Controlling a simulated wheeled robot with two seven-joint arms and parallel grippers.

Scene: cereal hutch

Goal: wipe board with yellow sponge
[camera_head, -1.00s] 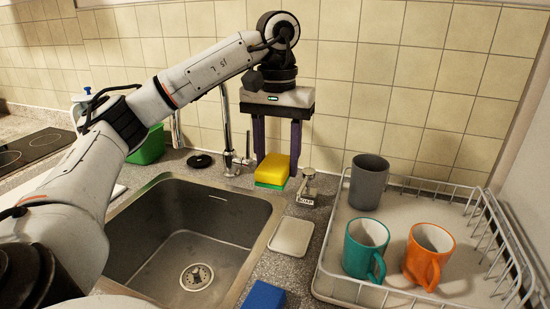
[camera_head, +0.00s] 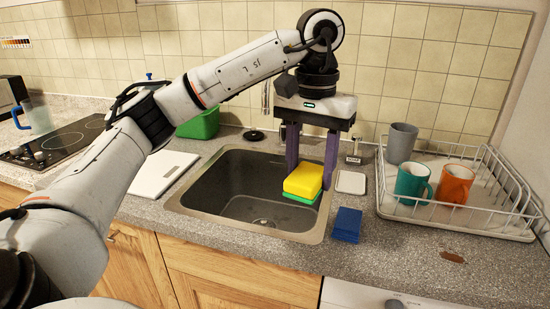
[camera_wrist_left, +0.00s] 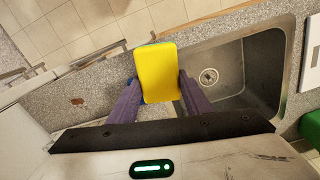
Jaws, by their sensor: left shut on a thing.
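The yellow sponge (camera_head: 304,178) has a green underside and is held over the right part of the sink. My left gripper (camera_head: 309,172) is shut on it, with its two purple fingers on either side. In the left wrist view the sponge (camera_wrist_left: 157,72) shows its yellow face between the fingers. A white board (camera_head: 163,173) lies flat on the counter left of the sink, apart from the sponge. A white edge of it (camera_wrist_left: 312,52) shows at the right of the left wrist view. My right gripper is not in view.
The sink (camera_head: 240,183) lies between the board and a blue sponge (camera_head: 347,225) on the counter. A dish rack (camera_head: 470,215) with mugs stands at the right. A green container (camera_head: 199,125) stands behind the board, the stove (camera_head: 70,138) at far left.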

